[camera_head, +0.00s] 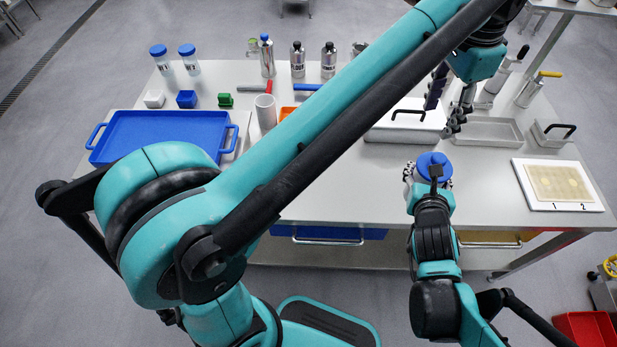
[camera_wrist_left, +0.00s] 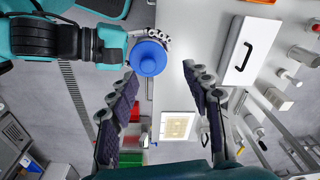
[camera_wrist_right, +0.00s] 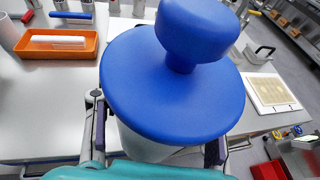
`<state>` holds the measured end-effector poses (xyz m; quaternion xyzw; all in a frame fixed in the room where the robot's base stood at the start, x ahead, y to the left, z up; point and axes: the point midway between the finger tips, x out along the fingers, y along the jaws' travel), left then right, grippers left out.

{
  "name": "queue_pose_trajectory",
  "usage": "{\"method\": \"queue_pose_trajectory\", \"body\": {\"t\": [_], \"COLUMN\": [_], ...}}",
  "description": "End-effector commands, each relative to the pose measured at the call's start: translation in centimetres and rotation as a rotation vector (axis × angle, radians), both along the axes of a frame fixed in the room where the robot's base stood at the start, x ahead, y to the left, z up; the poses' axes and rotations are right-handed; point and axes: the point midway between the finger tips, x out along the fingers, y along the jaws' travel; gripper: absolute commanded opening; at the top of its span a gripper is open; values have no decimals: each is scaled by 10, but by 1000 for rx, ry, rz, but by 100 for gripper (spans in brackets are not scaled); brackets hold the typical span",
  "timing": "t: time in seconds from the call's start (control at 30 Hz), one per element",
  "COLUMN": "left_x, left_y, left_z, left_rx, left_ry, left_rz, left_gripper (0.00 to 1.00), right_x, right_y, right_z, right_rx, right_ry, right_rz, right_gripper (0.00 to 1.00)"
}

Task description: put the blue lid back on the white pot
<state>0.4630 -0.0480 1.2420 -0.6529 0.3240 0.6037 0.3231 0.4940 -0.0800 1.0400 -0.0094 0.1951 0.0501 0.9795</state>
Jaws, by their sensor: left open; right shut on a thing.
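The blue lid (camera_head: 432,160) with its round knob sits over the mouth of the white pot (camera_wrist_right: 148,146), at the front edge of the table. In the right wrist view the lid (camera_wrist_right: 172,92) looks large and hides most of the pot; I cannot tell whether it is fully seated. My right gripper (camera_head: 428,178) is shut on the pot, with a finger on each side below the lid. My left gripper (camera_head: 437,120) is open and empty, above and behind the lid. In the left wrist view the lid (camera_wrist_left: 148,58) shows just beyond its fingertips (camera_wrist_left: 160,72).
A white box with a black handle (camera_head: 400,122) and a grey tray (camera_head: 487,131) stand behind the pot. A numbered white board (camera_head: 535,203) lies to the right. A blue tray (camera_head: 160,133) and an orange tray (camera_wrist_right: 62,43) lie to the left. Bare tabletop (camera_head: 350,185) lies left of the pot.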

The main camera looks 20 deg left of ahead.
Motion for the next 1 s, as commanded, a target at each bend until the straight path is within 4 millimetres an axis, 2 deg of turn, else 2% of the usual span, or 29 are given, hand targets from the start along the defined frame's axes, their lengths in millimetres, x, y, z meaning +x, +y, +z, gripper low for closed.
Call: {"method": "queue_pose_trajectory", "body": {"t": [0.03,0.27,0.4,0.6,0.8,1.0], "left_x": [-2,-18,-37,-72,-99,-109], "left_y": [18,94,136,187,216,225], "left_z": [-8,-57,-97,-159,-206,-224], "left_rx": [-15,-97,-148,-219,-270,-290], "left_ry": [-25,-166,-254,-378,-466,-499], "left_rz": [56,332,500,719,862,915], "left_gripper": [49,49,49,49,49,49], "right_x": [0,0,0,0,0,0], "right_y": [0,0,0,0,0,0], "right_z": [0,0,0,0,0,0], "right_rx": [0,0,0,0,0,0], "right_ry": [-1,-1,-1,-1,-1,-1], "right_rz": [0,0,0,0,0,0], "right_gripper": [0,0,0,0,0,0]}}
